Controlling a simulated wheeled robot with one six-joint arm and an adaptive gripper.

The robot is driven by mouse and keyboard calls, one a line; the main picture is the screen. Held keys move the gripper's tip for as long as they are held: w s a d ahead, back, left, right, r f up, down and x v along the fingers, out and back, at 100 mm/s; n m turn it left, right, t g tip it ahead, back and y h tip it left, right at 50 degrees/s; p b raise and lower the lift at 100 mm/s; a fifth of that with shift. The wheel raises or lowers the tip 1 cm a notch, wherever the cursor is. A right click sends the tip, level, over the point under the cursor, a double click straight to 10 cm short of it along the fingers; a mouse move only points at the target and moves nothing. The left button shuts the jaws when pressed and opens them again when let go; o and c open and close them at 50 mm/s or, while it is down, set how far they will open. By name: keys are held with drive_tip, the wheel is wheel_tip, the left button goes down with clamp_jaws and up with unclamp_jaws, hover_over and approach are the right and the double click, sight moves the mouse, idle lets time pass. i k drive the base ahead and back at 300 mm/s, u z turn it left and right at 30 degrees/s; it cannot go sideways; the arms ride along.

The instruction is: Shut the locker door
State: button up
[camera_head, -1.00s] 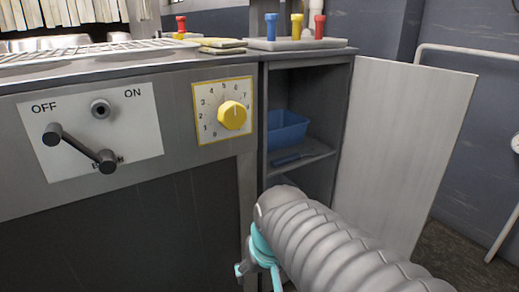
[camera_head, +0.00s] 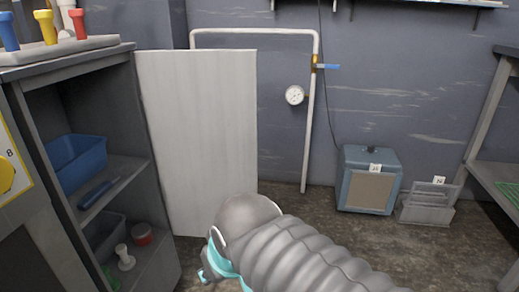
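The locker (camera_head: 140,165) stands at the left with its front open. Its light grey door (camera_head: 205,130) is swung wide open, hinged on the locker's far right edge. Inside are a blue bin (camera_head: 76,160), a dark blue tool on the shelf, and a red-topped tin and a white knob-shaped item lower down. My arm comes up from the bottom right, and its end covers the door's lower right corner in the picture. My gripper (camera_head: 212,268) shows only as a teal part at the bottom; its fingers are not clear. I cannot tell whether it touches the door.
A white pipe with a blue-handled valve (camera_head: 326,66) and a gauge (camera_head: 294,95) runs along the back wall. A blue-grey box (camera_head: 369,180) and a grey rack (camera_head: 427,205) stand on the floor. A table (camera_head: 500,165) is at the right.

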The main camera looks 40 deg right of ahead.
sight(200, 105)
drive_tip(key=z, duration=1.55)
drive_tip(key=i, duration=1.95)
drive_tip(key=u, duration=1.4)
drive_tip(key=i, duration=1.4)
drive_tip(key=u, duration=4.15)
